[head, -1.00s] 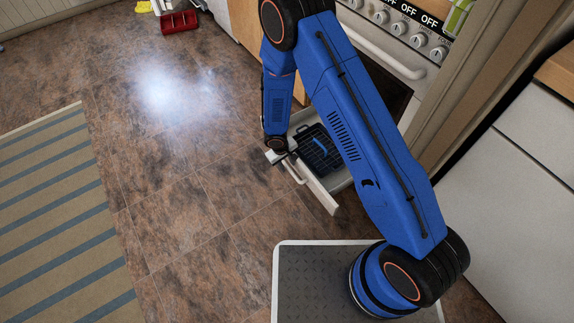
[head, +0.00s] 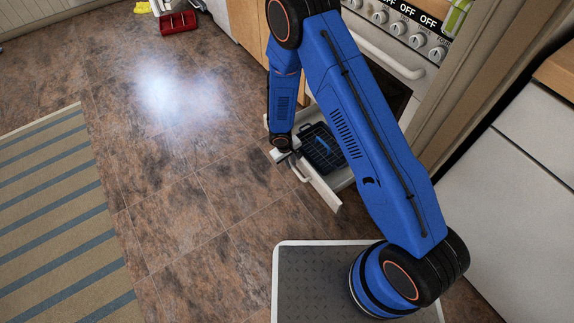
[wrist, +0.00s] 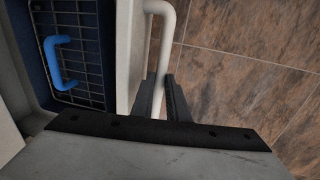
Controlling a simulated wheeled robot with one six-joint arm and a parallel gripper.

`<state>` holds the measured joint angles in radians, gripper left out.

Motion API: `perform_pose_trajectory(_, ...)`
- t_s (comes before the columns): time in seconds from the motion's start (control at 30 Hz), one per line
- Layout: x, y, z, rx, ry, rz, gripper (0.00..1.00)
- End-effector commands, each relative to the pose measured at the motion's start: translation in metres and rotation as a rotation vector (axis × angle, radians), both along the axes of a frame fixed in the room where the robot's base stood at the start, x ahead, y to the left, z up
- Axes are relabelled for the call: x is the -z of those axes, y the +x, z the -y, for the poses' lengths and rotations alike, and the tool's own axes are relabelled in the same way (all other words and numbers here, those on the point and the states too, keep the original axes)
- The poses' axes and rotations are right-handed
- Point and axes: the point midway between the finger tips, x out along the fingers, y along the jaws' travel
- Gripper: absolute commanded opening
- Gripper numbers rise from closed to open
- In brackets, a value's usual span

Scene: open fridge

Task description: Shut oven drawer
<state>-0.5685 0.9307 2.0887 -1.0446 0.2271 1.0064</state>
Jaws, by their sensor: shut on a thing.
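The oven drawer (head: 322,190) stands pulled out at the bottom of the white oven, its front panel facing the floor area to the left. A dark rack with a blue handle (head: 318,147) lies inside it; the rack also shows in the wrist view (wrist: 80,35). The drawer's white bar handle (wrist: 164,30) runs between the fingers of my gripper (wrist: 165,98) in the wrist view. My gripper (head: 290,158) is shut on this handle, at the drawer's outer face. In the head view my arm hides part of the drawer and oven.
The oven front with knobs and a white door handle (head: 385,50) rises behind my arm. A red container (head: 178,21) lies on the floor at the top. A striped rug (head: 65,215) lies at left. The tiled floor between is clear.

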Motion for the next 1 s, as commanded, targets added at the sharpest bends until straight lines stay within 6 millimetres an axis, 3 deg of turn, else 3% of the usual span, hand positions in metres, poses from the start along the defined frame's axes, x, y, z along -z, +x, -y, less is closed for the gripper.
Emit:
perform_pose_trajectory(0.6,0.000,0.084,0.128,0.005,-0.002,-0.001,0.00)
perform_pose_trajectory(0.8,0.000,0.105,0.157,0.005,-0.002,-0.001,0.00)
perform_pose_trajectory(1.0,0.000,0.115,0.174,0.003,-0.001,-0.002,0.00)
